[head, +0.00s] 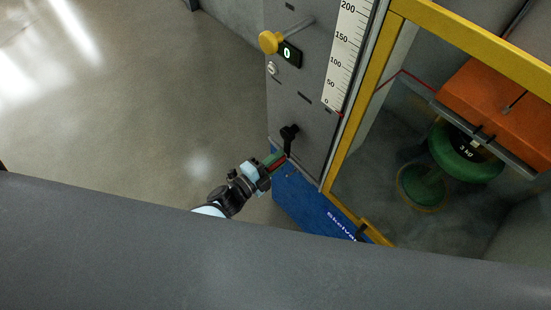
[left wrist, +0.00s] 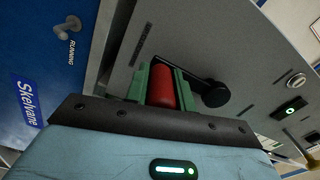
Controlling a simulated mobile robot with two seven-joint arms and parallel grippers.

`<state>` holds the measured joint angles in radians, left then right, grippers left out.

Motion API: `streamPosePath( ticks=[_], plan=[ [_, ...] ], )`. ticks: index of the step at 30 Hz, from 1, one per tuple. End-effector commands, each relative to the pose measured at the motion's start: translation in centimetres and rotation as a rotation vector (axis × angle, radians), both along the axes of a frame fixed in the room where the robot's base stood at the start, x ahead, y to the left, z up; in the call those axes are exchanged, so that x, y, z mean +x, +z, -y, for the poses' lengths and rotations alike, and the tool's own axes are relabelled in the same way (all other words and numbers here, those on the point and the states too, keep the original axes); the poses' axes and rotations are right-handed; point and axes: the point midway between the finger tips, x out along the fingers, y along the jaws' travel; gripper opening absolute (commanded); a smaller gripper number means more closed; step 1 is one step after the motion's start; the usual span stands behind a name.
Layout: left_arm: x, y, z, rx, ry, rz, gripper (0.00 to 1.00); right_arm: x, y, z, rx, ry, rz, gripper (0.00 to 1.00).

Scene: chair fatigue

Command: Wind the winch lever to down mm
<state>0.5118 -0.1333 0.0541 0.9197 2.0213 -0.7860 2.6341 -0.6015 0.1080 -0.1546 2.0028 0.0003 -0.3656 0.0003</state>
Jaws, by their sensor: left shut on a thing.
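The winch lever (head: 289,135) is a black crank on the grey panel, low on its left side. Its red grip shows in the left wrist view (left wrist: 162,86), with the black arm and round hub (left wrist: 215,95) to its right. My left gripper (head: 274,160) is shut on the red grip, its green fingers on both sides of it. A white vertical scale (head: 345,50) in mm runs up the panel, with a red pointer (head: 340,114) just below the 0 mark. My right gripper is in neither view.
A yellow knob (head: 269,42) sticks out of the panel near a small display (head: 289,53) reading 0. A yellow-framed guard (head: 360,110) stands to the right, with an orange block (head: 495,105) and green 3 kg weight (head: 460,160) behind it. The floor at left is clear.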

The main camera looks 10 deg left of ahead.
Motion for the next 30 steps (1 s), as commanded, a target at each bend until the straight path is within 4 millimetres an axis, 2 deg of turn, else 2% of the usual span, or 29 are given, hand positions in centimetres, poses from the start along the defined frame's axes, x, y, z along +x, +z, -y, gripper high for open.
streamPosePath(
  ticks=[9, 10, 14, 23, 30],
  plan=[
    [-0.3, -0.2, 0.3, -0.007, -0.004, -0.007, 0.0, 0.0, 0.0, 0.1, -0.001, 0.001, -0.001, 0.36],
    [-0.3, -0.2, 0.3, -0.007, -0.004, -0.007, 0.28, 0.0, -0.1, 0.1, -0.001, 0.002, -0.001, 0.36],
    [-0.2, -0.1, 0.3, -0.006, -0.003, -0.006, 0.45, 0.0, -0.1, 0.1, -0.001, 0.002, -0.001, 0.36],
    [-0.2, -0.1, 0.1, -0.004, -0.001, -0.004, 0.46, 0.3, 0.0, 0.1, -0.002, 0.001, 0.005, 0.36],
    [-2.2, 0.1, -1.6, -0.002, 0.0, -0.003, 0.46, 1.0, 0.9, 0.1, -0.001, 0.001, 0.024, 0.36]
  ],
)
